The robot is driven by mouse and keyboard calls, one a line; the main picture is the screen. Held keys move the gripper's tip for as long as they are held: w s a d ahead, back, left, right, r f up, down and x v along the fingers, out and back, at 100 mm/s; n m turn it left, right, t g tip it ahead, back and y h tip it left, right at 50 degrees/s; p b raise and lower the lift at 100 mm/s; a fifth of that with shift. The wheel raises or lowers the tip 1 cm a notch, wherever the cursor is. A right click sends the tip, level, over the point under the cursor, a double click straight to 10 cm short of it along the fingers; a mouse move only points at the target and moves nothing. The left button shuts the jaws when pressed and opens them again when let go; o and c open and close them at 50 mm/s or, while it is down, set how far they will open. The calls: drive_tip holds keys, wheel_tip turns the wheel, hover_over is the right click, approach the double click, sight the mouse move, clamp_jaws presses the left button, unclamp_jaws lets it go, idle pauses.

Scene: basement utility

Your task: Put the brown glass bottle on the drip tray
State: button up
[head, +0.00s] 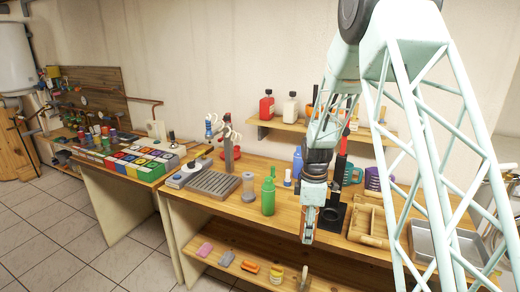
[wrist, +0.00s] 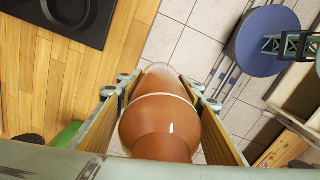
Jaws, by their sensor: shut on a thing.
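My gripper (head: 308,232) hangs in front of the wooden bench, pointing down. It is shut on the brown glass bottle (wrist: 158,122), which fills the space between the two jaws in the wrist view. In the head view the bottle is mostly hidden by the jaws. Tiled floor shows beyond the bottle in the wrist view, so it is held clear of the bench top. A grey ribbed tray (head: 213,184), which looks like the drip tray, lies on the bench to the left of my gripper, with no bottle on it.
A green bottle (head: 268,196) and a grey-lidded jar (head: 248,187) stand between my gripper and the ribbed tray. A black stand (head: 332,214) is just behind my gripper. A wooden divided box (head: 372,222) is to the right. Several small items lie on the lower shelf.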

drive_tip(key=s+a+f+m+b, duration=0.1)
drive_tip(key=s+f+m+b, duration=0.4)
drive_tip(key=f+m, duration=0.7)
drive_tip(key=shift+s+a+f+m, duration=0.15)
drive_tip(key=shift+s+m, duration=0.2)
drive_tip(key=shift+m, duration=1.35)
drive_tip(key=shift+m, duration=0.8)
drive_tip(key=w+r, duration=0.2)
drive_tip(key=r, duration=0.1)
drive_tip(key=w+r, duration=0.2)
drive_tip(key=r, duration=0.1)
drive_tip(key=w+r, duration=0.2)
drive_tip(key=r, duration=0.2)
drive_tip(key=shift+w, duration=0.25)
drive_tip(key=w+r+m, duration=0.1)
drive_tip(key=w+r, duration=0.3)
drive_tip(key=r, duration=0.8)
drive_tip(key=shift+r+m, duration=0.4)
